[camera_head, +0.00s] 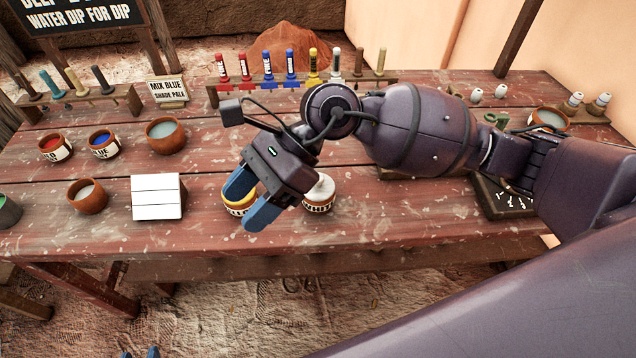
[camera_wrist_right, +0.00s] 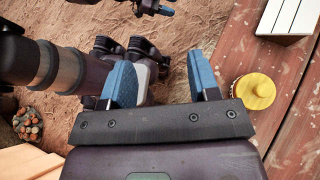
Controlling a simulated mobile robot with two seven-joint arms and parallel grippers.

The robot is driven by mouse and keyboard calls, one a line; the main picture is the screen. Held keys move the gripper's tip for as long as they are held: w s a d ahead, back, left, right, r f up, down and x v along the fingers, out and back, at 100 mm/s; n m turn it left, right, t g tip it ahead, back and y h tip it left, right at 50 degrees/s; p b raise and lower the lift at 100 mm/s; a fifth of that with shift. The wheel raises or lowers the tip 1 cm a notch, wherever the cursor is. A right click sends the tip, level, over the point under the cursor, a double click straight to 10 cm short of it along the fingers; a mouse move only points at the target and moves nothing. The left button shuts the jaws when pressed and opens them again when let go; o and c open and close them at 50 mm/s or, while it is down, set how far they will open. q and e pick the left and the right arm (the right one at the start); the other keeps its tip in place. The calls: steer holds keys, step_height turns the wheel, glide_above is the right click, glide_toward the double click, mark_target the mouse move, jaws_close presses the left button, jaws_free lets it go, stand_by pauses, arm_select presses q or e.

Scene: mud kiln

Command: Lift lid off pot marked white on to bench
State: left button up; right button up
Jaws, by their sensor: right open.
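The pot marked white (camera_head: 319,206) stands on the bench near its front edge, with its pale lid (camera_head: 321,186) on. Its label is partly readable. My right gripper (camera_head: 246,204) is open and empty, left of this pot in the head view. Its blue fingers are in front of the yellow pot (camera_head: 238,211), hiding part of it. In the right wrist view the yellow pot's knobbed lid (camera_wrist_right: 254,92) lies to the right of the open fingers (camera_wrist_right: 165,84), not between them. The white pot is not visible there. Two separated blue tips of my left gripper (camera_head: 139,353) show at the bottom edge.
The wooden bench (camera_head: 215,235) has clear room along its front. A white ruled block (camera_head: 156,198) and clay bowls (camera_head: 87,196) stand to the left. A rack of coloured tubes (camera_head: 290,88) stands behind. A dark tray (camera_head: 500,200) lies to the right, partly behind my arm.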

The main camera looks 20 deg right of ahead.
steer(key=w+d+n+t+h, duration=0.1)
steer(key=w+d+h, duration=0.2)
steer(key=d, duration=0.1)
steer(key=w+d+f+n+t+h, duration=0.1)
steer(key=w+d+h, duration=0.2)
steer(key=d+h, duration=0.1)
steer(key=w+d+f+n+t+h, duration=0.1)
steer(key=w+d+h, duration=0.2)
steer(key=d+h, duration=0.1)
steer(key=shift+w+d+t, duration=0.15)
steer(key=shift+d+t, duration=0.15)
steer(key=shift+d, duration=0.4)
steer(key=shift+w+f+b, duration=0.15)
steer(key=shift+f+b, duration=0.4)
steer(key=shift+f, duration=4.65)
steer(key=shift+c, duration=0.4)
steer(key=c, duration=0.9)
